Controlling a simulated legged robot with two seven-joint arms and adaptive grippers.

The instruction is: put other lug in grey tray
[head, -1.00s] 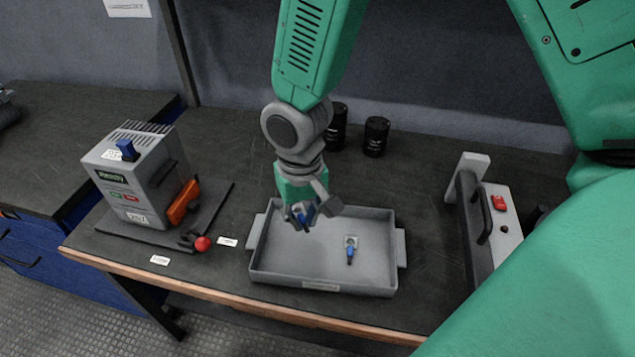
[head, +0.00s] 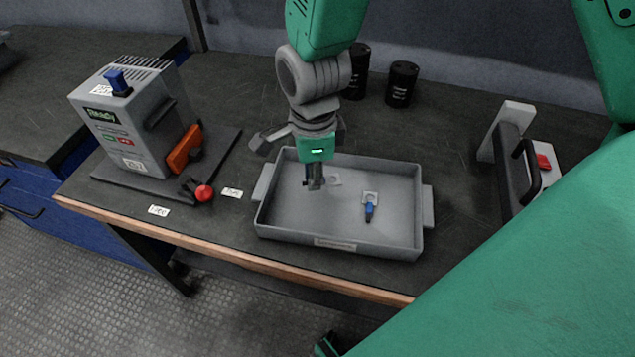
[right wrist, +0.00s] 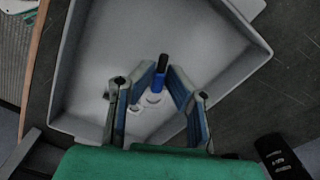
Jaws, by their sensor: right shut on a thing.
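The grey tray (head: 290,238) lies on the bench in the head view; its pale floor also shows in the right wrist view (right wrist: 115,45). One lug (head: 369,210), with a blue barrel and a pale ring end, lies on the tray's right half. My right gripper (head: 313,184) points down over the tray's left half, shut on the other lug. That held lug (right wrist: 159,78) shows between the fingers in the right wrist view, with a blue barrel, dark tip and pale ring. I cannot tell whether it touches the tray floor. My left gripper is not in view.
A grey device (head: 130,125) with an orange handle and a red knob (head: 204,193) stands left of the tray. Two black canisters (head: 402,84) stand behind. A box with a dark handle (head: 515,155) stands right. Bare bench lies between tray and box.

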